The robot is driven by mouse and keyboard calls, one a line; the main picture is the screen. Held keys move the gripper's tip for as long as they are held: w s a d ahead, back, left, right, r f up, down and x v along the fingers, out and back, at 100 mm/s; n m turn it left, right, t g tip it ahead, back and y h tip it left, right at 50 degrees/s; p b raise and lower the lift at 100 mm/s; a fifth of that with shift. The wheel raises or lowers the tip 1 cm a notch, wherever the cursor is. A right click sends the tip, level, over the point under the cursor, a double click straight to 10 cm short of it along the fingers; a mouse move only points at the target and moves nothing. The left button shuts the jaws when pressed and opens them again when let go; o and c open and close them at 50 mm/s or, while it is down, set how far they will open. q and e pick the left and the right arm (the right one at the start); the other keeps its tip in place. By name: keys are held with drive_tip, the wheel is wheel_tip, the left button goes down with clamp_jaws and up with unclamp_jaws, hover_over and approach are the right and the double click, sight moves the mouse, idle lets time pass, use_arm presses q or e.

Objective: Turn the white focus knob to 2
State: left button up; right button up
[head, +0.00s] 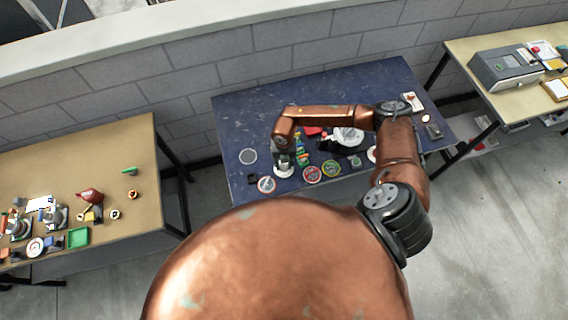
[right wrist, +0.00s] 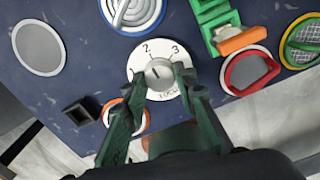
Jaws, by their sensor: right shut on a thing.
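The white focus knob (right wrist: 159,71) has a round white dial marked with 2, 3 and the word FOCUS, and a grey centre grip with a dark pointer line. In the right wrist view the line points up, between the 2 and the 3. In the head view the knob's white dial (head: 284,171) lies on the blue table under my right gripper (head: 283,160). In the right wrist view my right gripper (right wrist: 162,80) reaches in from below, its green fingers shut on the knob's centre grip. My left gripper is not in view.
Around the knob on the blue table (head: 240,120) are a grey disc (head: 248,156), a small black block (right wrist: 82,111), an orange-rimmed dial (head: 266,184), a red-rimmed piece (right wrist: 249,72) and green blocks (right wrist: 213,14). Tables stand left (head: 140,150) and right (head: 470,50).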

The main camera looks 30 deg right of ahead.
sight(284, 165)
drive_tip(key=shift+m, duration=0.4)
drive_tip(key=o, duration=1.2)
drive_tip(key=shift+c, duration=0.2)
wheel_tip(284, 165, up, 12)
